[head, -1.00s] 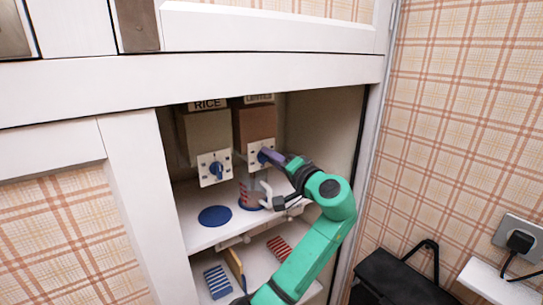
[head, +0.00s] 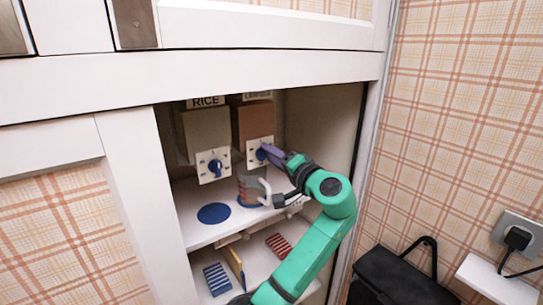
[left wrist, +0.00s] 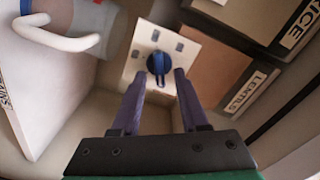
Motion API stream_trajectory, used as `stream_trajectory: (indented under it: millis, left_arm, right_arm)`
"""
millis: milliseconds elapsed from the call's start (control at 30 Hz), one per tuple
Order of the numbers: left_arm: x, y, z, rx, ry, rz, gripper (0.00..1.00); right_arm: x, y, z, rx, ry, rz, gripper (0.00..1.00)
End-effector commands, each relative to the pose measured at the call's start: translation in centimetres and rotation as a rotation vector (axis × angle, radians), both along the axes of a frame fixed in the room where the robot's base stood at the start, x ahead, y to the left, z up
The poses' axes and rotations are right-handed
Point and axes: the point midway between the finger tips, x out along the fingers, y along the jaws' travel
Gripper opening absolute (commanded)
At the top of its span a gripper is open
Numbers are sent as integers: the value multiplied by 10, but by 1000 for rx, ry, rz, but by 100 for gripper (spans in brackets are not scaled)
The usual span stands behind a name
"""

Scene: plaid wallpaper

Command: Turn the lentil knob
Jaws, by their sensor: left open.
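The lentil knob is a round blue dial (left wrist: 159,62) on a white marked plate, and it also shows in the head view (head: 261,154). The plate is on the front of the brown dispenser labelled LENTILS (head: 257,120). My left gripper (left wrist: 160,76) has its two purple fingers apart, with the tips at either side of the knob's near edge. I cannot tell whether they touch it. In the head view my left gripper (head: 267,152) is at the knob and partly covers it. My right gripper is not in view.
The RICE dispenser (head: 206,130), with its own blue knob (head: 215,167), stands to the left. A mug with a white handle (head: 250,190) is below the lentil dispenser. A blue disc (head: 214,213) lies on the shelf. The cabinet's side walls are close.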

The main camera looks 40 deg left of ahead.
Motion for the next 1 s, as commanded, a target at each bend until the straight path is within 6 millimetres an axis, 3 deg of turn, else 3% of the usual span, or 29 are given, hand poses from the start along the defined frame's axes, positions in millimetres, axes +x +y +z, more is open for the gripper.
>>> stream_trajectory:
  millis: [167, 400, 500, 667, 1000]
  left_arm:
    - [-9, -34, -6, -3, -3, -5, 44]
    - [-30, -103, -5, -2, -2, -6, 44]
    - [-36, -123, -3, 0, -1, -4, 44]
    - [-41, -136, -1, 1, -1, -2, 44]
    - [-41, -136, 0, 2, -1, -1, 44]
  right_arm:
    - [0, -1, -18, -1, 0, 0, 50]
    - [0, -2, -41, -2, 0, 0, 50]
    - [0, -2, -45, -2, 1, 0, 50]
    - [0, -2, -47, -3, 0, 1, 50]
    - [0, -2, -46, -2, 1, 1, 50]
